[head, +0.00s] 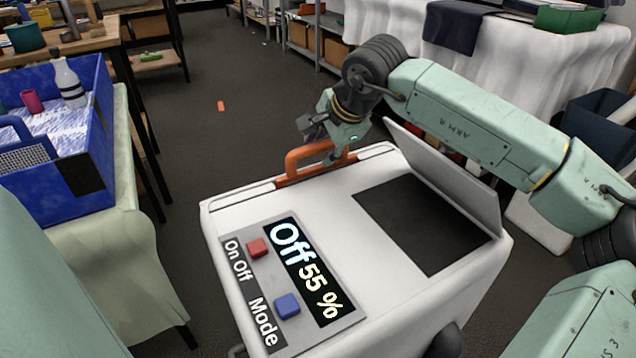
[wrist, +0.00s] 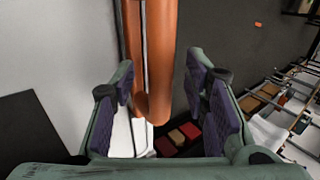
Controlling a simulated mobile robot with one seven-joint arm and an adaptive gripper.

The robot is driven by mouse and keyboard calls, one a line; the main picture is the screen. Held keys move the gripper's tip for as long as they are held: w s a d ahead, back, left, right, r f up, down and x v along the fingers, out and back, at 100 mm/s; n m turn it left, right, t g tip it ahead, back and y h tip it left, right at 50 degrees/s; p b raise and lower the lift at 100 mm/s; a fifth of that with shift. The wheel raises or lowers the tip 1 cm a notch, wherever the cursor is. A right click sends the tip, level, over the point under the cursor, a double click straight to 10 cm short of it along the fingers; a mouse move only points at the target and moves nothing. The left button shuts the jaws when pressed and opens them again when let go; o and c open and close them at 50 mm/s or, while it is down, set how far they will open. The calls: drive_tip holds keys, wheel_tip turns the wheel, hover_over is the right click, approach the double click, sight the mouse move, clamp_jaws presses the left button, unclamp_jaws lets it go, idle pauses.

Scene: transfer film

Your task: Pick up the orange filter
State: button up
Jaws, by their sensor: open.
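The orange filter (head: 316,157) is set along the far edge of the white machine, with a raised loop handle. My gripper (head: 328,120) is just above and behind its right end. In the wrist view the orange filter (wrist: 160,60) runs down between my two spread fingers, and my gripper (wrist: 165,105) is open with a purple pad on each finger. I cannot tell whether either finger touches the orange part.
The white machine (head: 225,215) has a panel reading "Off 55 %", a red button (head: 258,247), a blue button (head: 287,305) and a raised lid (head: 450,175). A blue crate (head: 85,190) stands at the left. A small orange piece (head: 221,106) lies on the floor.

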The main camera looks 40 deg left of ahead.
drive_tip(key=shift+a+f, duration=0.25)
drive_tip(key=shift+f, duration=0.15)
clamp_jaws()
idle(0.7)
